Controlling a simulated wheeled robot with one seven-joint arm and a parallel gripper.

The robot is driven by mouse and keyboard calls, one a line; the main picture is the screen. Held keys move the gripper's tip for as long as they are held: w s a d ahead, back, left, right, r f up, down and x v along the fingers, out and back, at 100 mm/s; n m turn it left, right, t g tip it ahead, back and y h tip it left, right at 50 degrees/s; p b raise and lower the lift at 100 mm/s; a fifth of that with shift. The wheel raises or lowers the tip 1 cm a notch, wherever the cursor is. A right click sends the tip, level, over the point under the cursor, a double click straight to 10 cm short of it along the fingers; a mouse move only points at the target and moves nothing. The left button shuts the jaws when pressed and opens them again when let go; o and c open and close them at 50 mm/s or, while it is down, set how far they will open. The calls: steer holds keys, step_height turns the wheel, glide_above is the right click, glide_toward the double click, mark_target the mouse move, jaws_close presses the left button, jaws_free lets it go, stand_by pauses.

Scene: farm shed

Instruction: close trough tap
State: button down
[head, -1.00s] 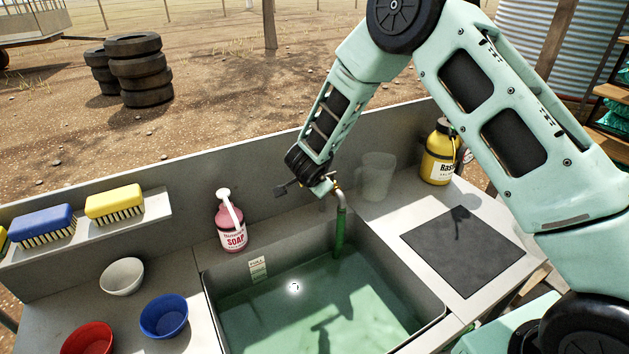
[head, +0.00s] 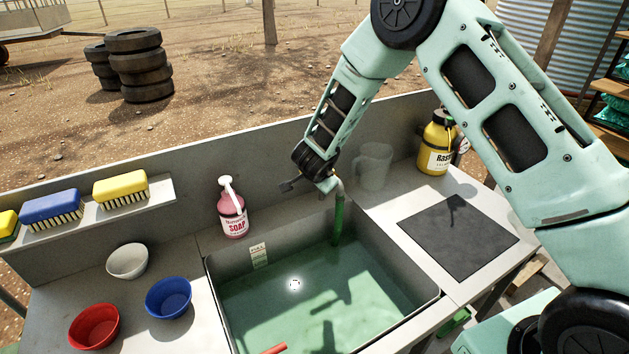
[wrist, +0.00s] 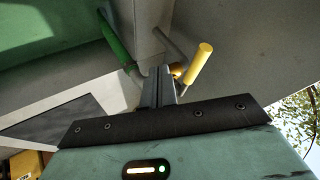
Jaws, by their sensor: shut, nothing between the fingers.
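The trough tap's grey curved spout (head: 341,188) stands at the back wall of the trough, with a green hose (head: 339,222) hanging from it into the water. In the wrist view the tap's yellow lever (wrist: 198,66) sticks out just right of my fingertips, and the green hose (wrist: 113,42) is at upper left. My gripper (wrist: 160,80) is shut and empty, close beside the lever's base; I cannot tell whether it touches. In the head view my wrist covers the tap's handle. The trough (head: 212,283) holds greenish water. Whether water runs is not visible.
A pink soap bottle (head: 232,212) stands left of the tap. A clear jug (head: 374,168) and yellow bottle (head: 437,145) stand to the right. Bowls and brushes occupy the left counter and shelf. A dark mat (head: 458,238) lies on the clear right counter.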

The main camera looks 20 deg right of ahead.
steer(key=b+v, duration=0.2)
steer(key=v, duration=0.8)
steer(key=s+a+r+n+g+y+b, duration=0.1)
steer(key=s+a+r+n+y+b, duration=0.1)
steer(key=s+a+n+y, duration=0.35)
steer(key=s+a+r+n+g+y+b, duration=0.25)
steer(key=s+a+n, duration=0.35)
steer(key=s+a, duration=0.5)
steer(key=s+d+f+n+g+h+b, duration=0.1)
steer(key=s+d+n, duration=0.3)
steer(key=s, duration=0.6)
steer(key=s+d+f+n+g+h+b, duration=0.2)
steer(key=s+d+n, duration=0.3)
steer(key=s, duration=0.6)
steer(key=shift+f+g+h, duration=0.35)
steer(key=shift+g+h, duration=0.1)
steer(key=shift+h, duration=0.15)
steer(key=shift+n, duration=0.25)
